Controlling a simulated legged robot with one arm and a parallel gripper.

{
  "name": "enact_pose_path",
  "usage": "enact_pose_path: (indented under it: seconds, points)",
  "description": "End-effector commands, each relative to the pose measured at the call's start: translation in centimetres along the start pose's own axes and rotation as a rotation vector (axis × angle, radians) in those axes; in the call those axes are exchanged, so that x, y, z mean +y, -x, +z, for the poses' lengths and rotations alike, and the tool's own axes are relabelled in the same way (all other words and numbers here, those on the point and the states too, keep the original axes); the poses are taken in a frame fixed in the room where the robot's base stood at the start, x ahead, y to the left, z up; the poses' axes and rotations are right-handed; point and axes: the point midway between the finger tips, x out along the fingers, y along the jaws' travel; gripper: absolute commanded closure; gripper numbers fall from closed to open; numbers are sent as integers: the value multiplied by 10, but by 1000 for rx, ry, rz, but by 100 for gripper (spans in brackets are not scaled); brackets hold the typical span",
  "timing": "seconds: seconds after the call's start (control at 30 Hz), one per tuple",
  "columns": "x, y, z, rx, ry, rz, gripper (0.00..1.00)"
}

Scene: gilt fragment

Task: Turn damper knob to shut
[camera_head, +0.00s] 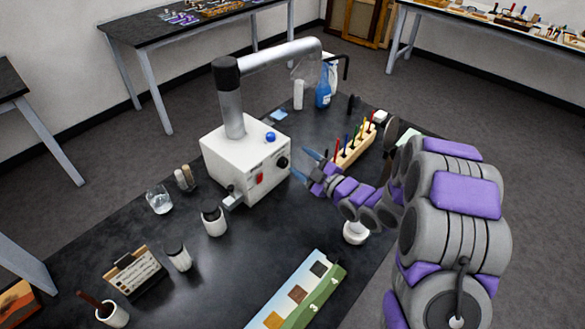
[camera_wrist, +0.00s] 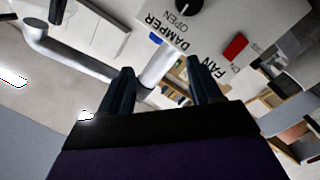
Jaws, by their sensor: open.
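The black damper knob (camera_head: 282,163) is on the front face of a white box (camera_head: 225,160), right of a red switch (camera_head: 259,178). In the wrist view the knob (camera_wrist: 188,7) is at the top edge, partly cut off, with a pale mark on it. "DAMPER" and "OPEN" are printed beside it; I cannot read its setting surely. My gripper (camera_head: 300,163) is open, just right of the knob in the head view. In the wrist view its two dark fingers (camera_wrist: 160,66) stand apart with nothing between them, and the knob lies beyond their tips.
A grey extraction pipe (camera_head: 280,55) rises from the box. A wooden rack (camera_head: 355,146) of coloured tools stands behind my gripper. A white cup (camera_head: 355,232) is below my forearm. Cups and a glass (camera_head: 159,200) stand at left.

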Motion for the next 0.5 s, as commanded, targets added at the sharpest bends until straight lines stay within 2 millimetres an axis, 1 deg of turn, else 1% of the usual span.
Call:
enact_pose_path:
  seconds: [0.17,0.27,0.5]
  points:
    - [-6,1,4,21,-2,9,36]
    - [-17,-2,12,18,0,6,36]
    - [-52,-7,41,12,1,3,36]
